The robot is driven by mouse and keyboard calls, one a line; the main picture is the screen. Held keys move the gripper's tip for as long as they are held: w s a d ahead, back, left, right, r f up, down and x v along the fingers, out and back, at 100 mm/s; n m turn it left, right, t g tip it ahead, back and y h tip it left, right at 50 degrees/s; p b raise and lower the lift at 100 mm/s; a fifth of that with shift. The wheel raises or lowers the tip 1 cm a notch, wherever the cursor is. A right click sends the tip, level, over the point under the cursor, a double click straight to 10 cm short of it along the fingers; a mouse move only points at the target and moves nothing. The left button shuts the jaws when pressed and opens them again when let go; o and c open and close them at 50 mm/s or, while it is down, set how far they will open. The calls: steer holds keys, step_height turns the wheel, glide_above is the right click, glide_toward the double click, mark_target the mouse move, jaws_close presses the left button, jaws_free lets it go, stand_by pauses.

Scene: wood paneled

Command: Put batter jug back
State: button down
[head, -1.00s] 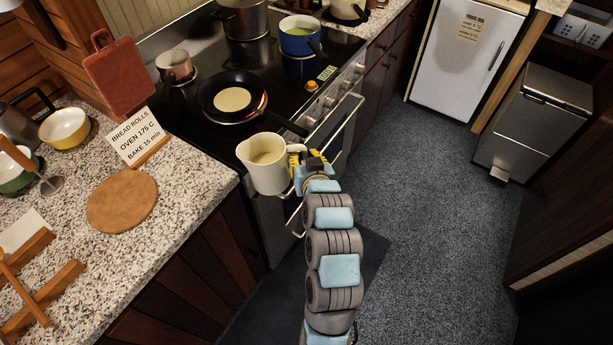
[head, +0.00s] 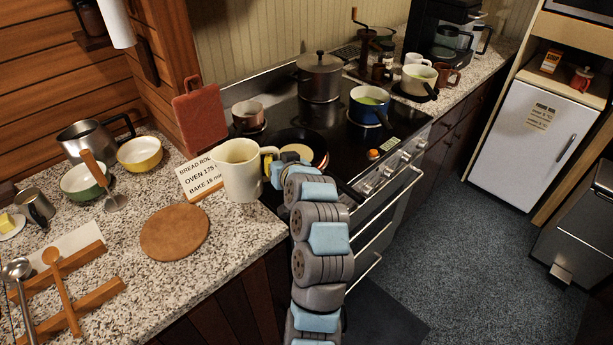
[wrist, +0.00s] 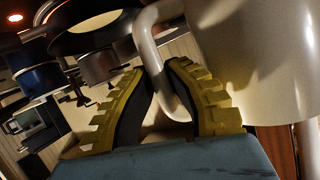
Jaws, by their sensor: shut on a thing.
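The cream batter jug (head: 241,170) hangs upright in the air, in front of the recipe card and near the counter's right edge in the head view. My gripper (head: 274,164) is shut on its handle from the right. In the wrist view the yellow ridged fingers (wrist: 168,105) close around the handle, and the jug's pale wall (wrist: 265,60) fills the right side. The jug's inside is not visible now. A round brown board (head: 175,232) lies bare on the granite counter, to the left of and below the jug.
A black pan with a pancake (head: 297,150) sits on the stove, partly hidden by the jug and my arm. Bowls (head: 84,182), a whisk-like tool (head: 103,182) and a wooden rack (head: 80,300) stand at left. The counter's front right is clear.

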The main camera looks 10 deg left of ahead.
steer(key=a, duration=0.1)
steer(key=a+r, duration=0.1)
steer(key=shift+w+a+r+n+y, duration=0.2)
steer(key=shift+a+n+y, duration=0.1)
steer(key=shift+a+y, duration=0.1)
steer(key=shift+f+b, duration=0.2)
steer(key=shift+b, duration=0.6)
steer(key=shift+f+b, duration=2.7)
steer(key=shift+f, duration=1.15)
steer(key=shift+f+b, duration=0.3)
steer(key=shift+f, duration=0.05)
steer(key=c, duration=1)
jaws_free()
steer(key=shift+c, duration=0.2)
steer(key=shift+s+d+r, duration=0.15)
steer(key=shift+s+d, duration=0.05)
steer(key=shift+s, duration=0.05)
